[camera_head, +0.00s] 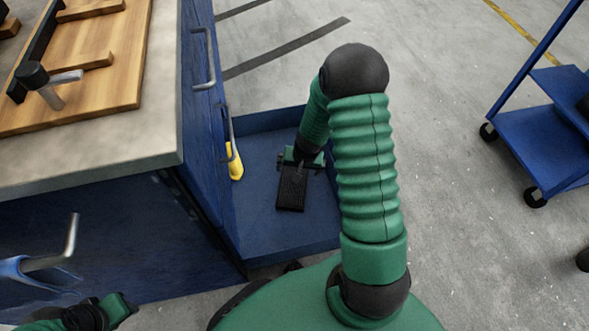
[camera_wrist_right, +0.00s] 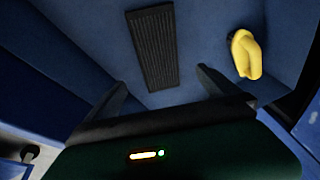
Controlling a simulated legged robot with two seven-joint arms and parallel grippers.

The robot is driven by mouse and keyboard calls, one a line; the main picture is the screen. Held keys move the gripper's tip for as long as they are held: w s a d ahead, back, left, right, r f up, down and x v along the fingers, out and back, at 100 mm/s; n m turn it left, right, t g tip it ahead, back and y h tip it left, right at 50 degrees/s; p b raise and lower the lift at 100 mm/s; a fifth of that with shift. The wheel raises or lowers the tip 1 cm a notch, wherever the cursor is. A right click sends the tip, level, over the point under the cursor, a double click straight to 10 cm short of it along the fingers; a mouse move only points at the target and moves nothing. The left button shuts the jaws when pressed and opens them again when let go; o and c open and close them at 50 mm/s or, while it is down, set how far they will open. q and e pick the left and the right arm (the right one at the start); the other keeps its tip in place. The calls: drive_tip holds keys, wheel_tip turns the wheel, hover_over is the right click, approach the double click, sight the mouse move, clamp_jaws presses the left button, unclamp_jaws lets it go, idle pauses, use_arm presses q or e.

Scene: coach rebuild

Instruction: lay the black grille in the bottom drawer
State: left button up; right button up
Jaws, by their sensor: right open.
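The black grille (camera_head: 291,190) lies flat on the floor of the open blue bottom drawer (camera_head: 262,212) in the head view. In the right wrist view the slatted grille (camera_wrist_right: 152,48) lies on the drawer floor beyond my fingertips. My right gripper (camera_head: 303,163) is inside the drawer at the grille's far end. In the right wrist view my right gripper (camera_wrist_right: 162,88) has its fingers spread with nothing between them, apart from the grille. My left gripper (camera_head: 120,308) is partly in view at the lower left, by the cabinet; its jaws do not show clearly.
A yellow object (camera_head: 236,163) is in the drawer beside the cabinet; it also shows in the wrist view (camera_wrist_right: 246,54). The workbench top (camera_head: 120,165) holds a wooden board (camera_head: 110,85) and a mallet (camera_head: 45,82). A blue cart (camera_head: 550,130) stands at right.

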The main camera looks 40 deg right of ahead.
drive_tip(key=a+r+n+y, duration=0.1)
drive_tip(key=a+r+n, duration=0.4)
drive_tip(key=a+r, duration=0.55)
drive_tip(key=s+a+r+n, duration=0.4)
drive_tip(key=s+a, duration=0.4)
drive_tip(key=shift+s+a+r+n, duration=0.3)
drive_tip(key=shift+s, duration=0.05)
drive_tip(key=shift+s, duration=0.1)
